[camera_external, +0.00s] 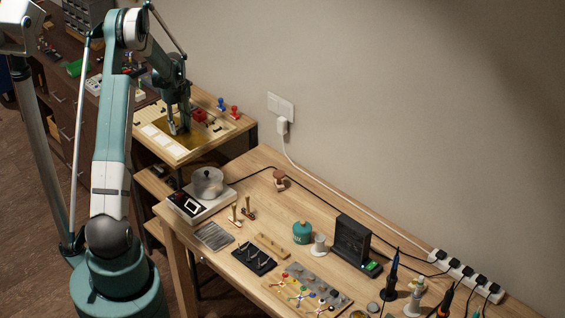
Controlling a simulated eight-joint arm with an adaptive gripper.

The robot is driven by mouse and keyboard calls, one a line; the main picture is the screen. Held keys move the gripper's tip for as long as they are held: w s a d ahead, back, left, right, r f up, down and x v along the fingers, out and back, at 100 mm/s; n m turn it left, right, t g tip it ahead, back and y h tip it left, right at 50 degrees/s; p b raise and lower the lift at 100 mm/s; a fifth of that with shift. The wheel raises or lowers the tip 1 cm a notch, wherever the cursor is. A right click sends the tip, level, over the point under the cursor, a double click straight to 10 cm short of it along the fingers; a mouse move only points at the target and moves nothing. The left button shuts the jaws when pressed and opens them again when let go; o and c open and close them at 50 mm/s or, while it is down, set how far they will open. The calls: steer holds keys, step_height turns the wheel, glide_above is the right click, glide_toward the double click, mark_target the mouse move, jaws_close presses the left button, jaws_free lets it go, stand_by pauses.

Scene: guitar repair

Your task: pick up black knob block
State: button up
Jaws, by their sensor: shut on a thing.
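My gripper (180,127) points down over the wooden board with a gold-coloured patch (163,140) on the small table at the back left. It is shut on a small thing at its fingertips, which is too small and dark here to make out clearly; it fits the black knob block. Whether that thing still touches the board cannot be told. A red block (199,115) is just right of the gripper. Small dark pieces (218,127) lie on the board to its right.
A blue stamp-like piece (221,104) and a red one (235,112) stand at the board's back edge. Pale tiles (150,130) lie at its left. The larger workbench in front holds a round-lidded device (207,183), a green jar (303,232) and several tools.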

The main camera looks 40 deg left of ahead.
mark_target(180, 128)
steer(key=shift+r, duration=0.1)
step_height(180, 128, up, 10)
stand_by(0.7)
